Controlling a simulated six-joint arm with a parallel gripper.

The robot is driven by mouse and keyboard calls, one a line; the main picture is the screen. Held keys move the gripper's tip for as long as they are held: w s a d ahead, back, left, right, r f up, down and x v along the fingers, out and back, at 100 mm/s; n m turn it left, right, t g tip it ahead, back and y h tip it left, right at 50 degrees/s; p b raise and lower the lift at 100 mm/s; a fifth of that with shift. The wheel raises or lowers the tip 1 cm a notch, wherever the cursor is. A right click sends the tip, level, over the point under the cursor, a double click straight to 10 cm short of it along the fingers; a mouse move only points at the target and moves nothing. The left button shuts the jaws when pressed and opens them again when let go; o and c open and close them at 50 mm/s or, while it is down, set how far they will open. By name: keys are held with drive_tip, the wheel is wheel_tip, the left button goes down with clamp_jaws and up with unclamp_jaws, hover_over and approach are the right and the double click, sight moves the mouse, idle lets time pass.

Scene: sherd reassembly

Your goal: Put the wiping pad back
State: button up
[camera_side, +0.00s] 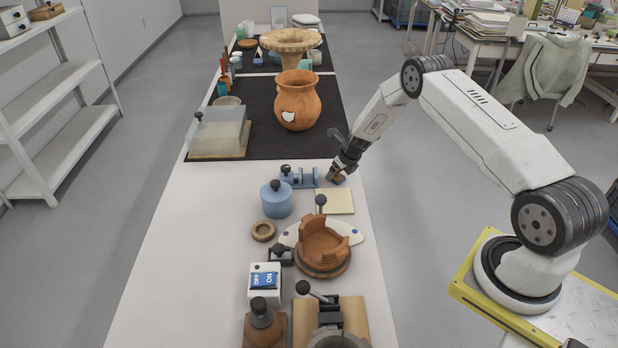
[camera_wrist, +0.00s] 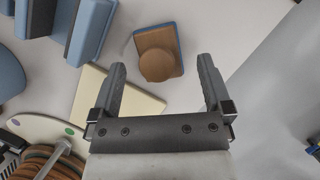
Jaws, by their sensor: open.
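The wiping pad is a small brown block with a round knob on top and a blue edge below. In the wrist view the pad (camera_wrist: 158,50) lies on the white table just beyond my fingertips, its knob roughly between them. In the side view the pad (camera_side: 338,179) is small and partly hidden under my gripper (camera_side: 341,168). My gripper points down over it, and in the wrist view the gripper (camera_wrist: 161,72) has its two fingers wide apart with nothing between them. A flat cream square (camera_side: 336,202) lies beside the pad; it also shows in the wrist view (camera_wrist: 90,95).
A blue clamp-like fixture (camera_side: 300,178) stands close to the pad's left. A blue lidded pot (camera_side: 277,201), a wooden ring (camera_side: 263,231) and a partly built clay vessel (camera_side: 323,245) stand nearer. The table's right edge is close to the pad. A large jar (camera_side: 298,103) stands behind.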

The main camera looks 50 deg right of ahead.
drive_tip(key=v, duration=1.1)
idle(0.6)
drive_tip(key=s+a+r+n+g, duration=0.1)
drive_tip(key=s+a+r+n, duration=0.2)
drive_tip(key=a+r+n, duration=0.35)
drive_tip(key=s+a+r+n, duration=0.4)
drive_tip(key=a+n, duration=0.4)
drive_tip(key=n, duration=0.4)
drive_tip(key=s+a+r+n, duration=0.2)
drive_tip(key=s+a+n, duration=0.2)
drive_tip(key=s+n, duration=0.3)
drive_tip(key=s+a+r+n+g, duration=0.1)
drive_tip(key=s+a+n, duration=0.4)
drive_tip(key=n, duration=0.7)
drive_tip(key=s+r, duration=0.1)
drive_tip(key=s, duration=0.1)
drive_tip(key=shift+s+a+r, duration=0.2)
drive_tip(key=shift+s+r, duration=0.05)
